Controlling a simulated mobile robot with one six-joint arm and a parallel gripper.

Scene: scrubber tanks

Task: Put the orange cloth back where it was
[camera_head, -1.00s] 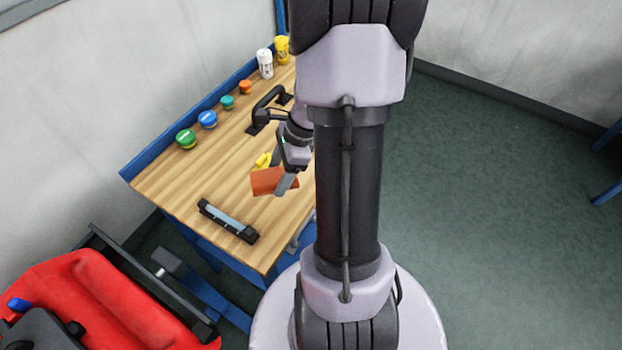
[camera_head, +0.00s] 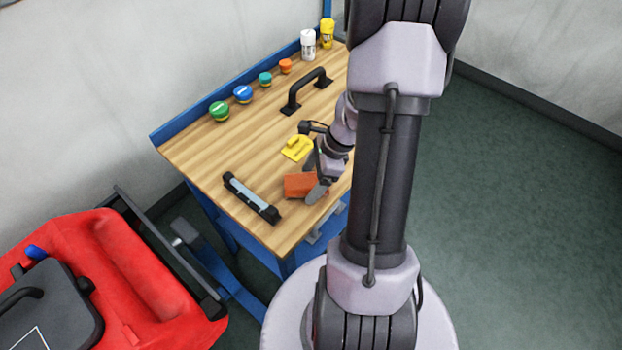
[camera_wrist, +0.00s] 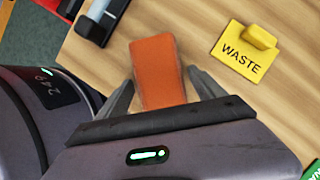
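The orange cloth (camera_head: 301,186) is a flat rectangular piece between the fingers of my gripper (camera_head: 316,186), over the front part of the wooden bench (camera_head: 215,155). In the wrist view the cloth (camera_wrist: 157,72) reaches out from between the two grey fingertips of my gripper (camera_wrist: 161,78), which are at its two sides. I cannot tell whether the cloth touches the wood. My arm hides the right side of the bench.
A yellow WASTE piece (camera_head: 297,148) lies behind the cloth. A black-ended bar (camera_head: 252,198) lies to its left. A black handle (camera_head: 306,90), several coloured-lid pots (camera_head: 243,94) and two bottles (camera_head: 308,44) stand farther back. A red machine (camera_head: 110,270) stands at the lower left.

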